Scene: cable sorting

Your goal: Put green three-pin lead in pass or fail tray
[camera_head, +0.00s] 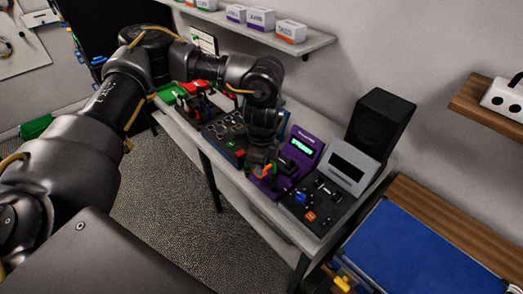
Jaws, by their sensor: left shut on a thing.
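My left gripper (262,168) is at the front of the purple tester (298,154), whose small screen is lit green. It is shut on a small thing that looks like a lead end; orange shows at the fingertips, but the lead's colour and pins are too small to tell. The green tray (169,92) and the red tray (194,87) are at the far left end of the bench, partly hidden by my left arm. My right gripper is out of view.
A dark control box (225,133) is left of the purple tester. A grey tester (322,194) with knobs and a black speaker (380,121) are on its right. A shelf (290,45) with small boxes hangs above. A blue mat (415,250) lies at the lower right.

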